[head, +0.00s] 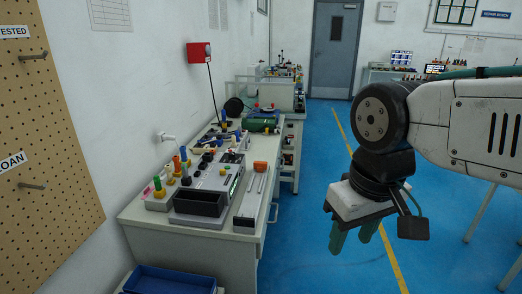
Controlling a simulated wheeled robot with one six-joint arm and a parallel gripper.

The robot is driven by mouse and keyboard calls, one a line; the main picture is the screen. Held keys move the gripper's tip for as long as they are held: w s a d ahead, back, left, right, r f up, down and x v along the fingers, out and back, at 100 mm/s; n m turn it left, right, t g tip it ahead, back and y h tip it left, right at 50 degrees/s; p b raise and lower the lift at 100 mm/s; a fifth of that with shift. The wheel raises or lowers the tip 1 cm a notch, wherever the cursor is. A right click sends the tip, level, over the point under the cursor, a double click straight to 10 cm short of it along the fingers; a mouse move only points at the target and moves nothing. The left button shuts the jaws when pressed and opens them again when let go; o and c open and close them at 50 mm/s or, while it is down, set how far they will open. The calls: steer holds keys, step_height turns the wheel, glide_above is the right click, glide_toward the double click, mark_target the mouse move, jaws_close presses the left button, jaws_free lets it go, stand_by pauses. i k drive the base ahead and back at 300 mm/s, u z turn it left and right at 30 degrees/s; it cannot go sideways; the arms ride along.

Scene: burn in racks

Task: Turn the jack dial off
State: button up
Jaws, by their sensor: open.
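A grey test unit (214,178) with several black knobs stands on the bench (190,239) at the left. I cannot tell which knob is the jack dial, nor its setting; the knobs are too small here. My gripper (352,238) hangs at the right over the blue floor, well apart from the bench. Its two green fingers point down, open, with nothing between them.
Yellow, red and green stacked pieces (179,165) and a black open tray (200,201) sit on the bench. An orange block (260,166) lies toward its right edge. A blue bin (168,282) is below. The blue floor (310,195) between bench and arm is clear.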

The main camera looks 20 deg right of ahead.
mark_target(233, 156)
steer(key=u, duration=0.05)
steer(key=k, duration=0.6)
steer(key=z, duration=0.55)
steer(key=i, duration=1.4)
steer(key=u, duration=0.7)
